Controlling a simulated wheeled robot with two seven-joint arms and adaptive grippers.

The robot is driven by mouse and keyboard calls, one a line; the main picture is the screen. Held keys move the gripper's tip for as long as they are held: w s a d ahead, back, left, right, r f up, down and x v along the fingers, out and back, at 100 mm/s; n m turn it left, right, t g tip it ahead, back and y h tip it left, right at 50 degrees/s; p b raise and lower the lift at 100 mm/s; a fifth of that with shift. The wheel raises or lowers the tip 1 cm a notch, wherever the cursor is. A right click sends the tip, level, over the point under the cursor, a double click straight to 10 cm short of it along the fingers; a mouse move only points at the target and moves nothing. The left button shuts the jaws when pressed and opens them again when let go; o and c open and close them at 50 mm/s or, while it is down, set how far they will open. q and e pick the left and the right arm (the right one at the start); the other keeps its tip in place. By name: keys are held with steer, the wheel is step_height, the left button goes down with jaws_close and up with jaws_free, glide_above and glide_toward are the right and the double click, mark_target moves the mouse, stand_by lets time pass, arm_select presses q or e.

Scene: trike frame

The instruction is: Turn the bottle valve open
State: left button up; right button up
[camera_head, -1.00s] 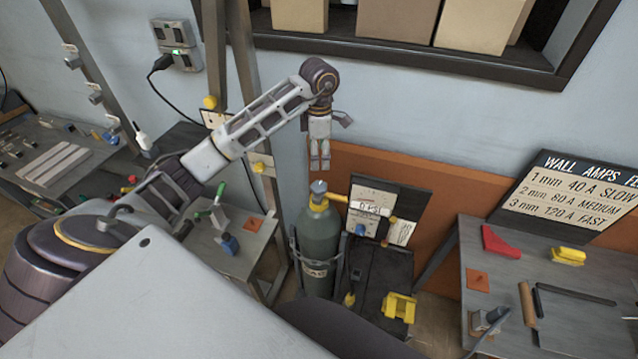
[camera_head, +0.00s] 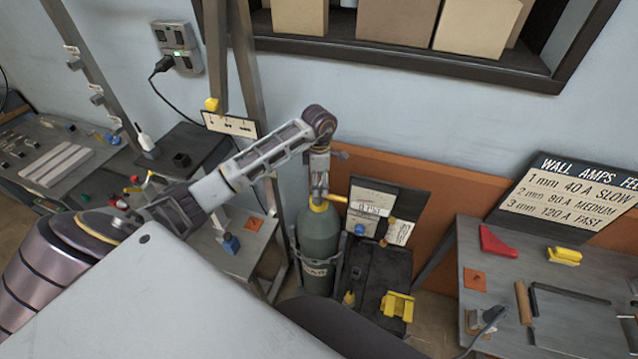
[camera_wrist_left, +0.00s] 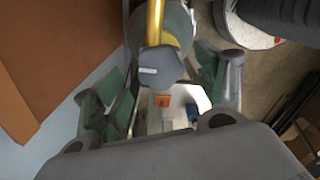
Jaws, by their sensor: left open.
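The green gas bottle (camera_head: 318,240) stands upright in a metal holder by the wall in the head view. Its valve knob is hidden behind my gripper there. In the left wrist view the grey round valve knob (camera_wrist_left: 160,67) with a white mark shows between the open fingers, with the yellow outlet pipe (camera_wrist_left: 155,22) leading from it. My left gripper (camera_head: 319,194) points down over the bottle top. In the left wrist view the left gripper (camera_wrist_left: 163,95) has its fingers spread on both sides of the knob, apart from it. My right gripper is not in view.
A gauge board (camera_head: 375,212) stands right of the bottle, above a dark cart (camera_head: 375,270) with a yellow clamp (camera_head: 397,305). The right bench (camera_head: 490,255) holds a red block and tools. A left side table (camera_head: 250,255) and a metal post are close to my arm.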

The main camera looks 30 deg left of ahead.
arm_select(q)
steer(key=shift+f, duration=0.9)
steer(key=c, duration=1)
steer(key=shift+c, duration=0.2)
